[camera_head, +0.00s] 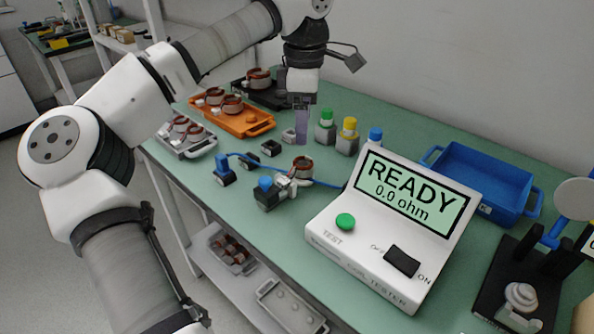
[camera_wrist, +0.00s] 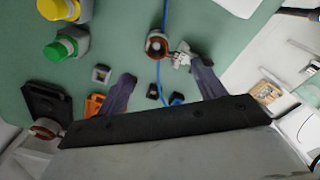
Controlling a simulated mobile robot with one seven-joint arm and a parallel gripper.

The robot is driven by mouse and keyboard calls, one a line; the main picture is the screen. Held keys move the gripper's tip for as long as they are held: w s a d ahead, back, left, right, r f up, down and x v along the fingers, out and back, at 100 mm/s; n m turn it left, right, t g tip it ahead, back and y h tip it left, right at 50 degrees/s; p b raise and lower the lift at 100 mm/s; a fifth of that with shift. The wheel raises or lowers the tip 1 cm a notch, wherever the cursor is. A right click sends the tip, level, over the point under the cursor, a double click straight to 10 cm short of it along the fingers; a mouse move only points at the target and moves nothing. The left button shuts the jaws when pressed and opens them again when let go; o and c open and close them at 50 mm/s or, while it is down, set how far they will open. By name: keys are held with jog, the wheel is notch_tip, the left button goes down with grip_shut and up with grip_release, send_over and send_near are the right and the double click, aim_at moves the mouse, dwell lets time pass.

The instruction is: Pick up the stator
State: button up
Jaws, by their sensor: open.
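Several copper-wound stators are in view, and I cannot tell which one the task means. One stator (camera_head: 302,167) stands beside a grey clamp fixture on the green table; it also shows in the wrist view (camera_wrist: 157,45). Two stators (camera_head: 232,104) sit in an orange tray (camera_head: 262,122), two (camera_head: 180,122) in a grey-white tray (camera_head: 198,151), and one (camera_head: 258,75) in a black tray (camera_head: 285,101). My gripper (camera_head: 302,138) points down above the table, behind the fixture stator. In the wrist view its fingers (camera_wrist: 163,78) are apart with nothing between them.
A white tester (camera_head: 335,230) reading READY 0.0 ohm stands in front. Green, yellow and blue-capped bottles (camera_head: 346,142) stand right of my gripper. A blue bin (camera_head: 480,175) is at the right. A blue cable (camera_head: 325,183) crosses the table near the fixture.

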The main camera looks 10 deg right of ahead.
send_over(304, 161)
jog(key=s, duration=0.2)
jog(key=f, duration=0.5)
jog(key=shift+a+f, duration=0.3)
jog(key=shift+a, duration=0.05)
notch_tip(304, 161, down, 5)
jog(key=shift+w+d+f, duration=0.1)
jog(key=shift+w+d, duration=0.05)
jog(key=shift+c, duration=0.3)
jog(key=c, duration=1.1)
jog(key=shift+r, duration=0.2)
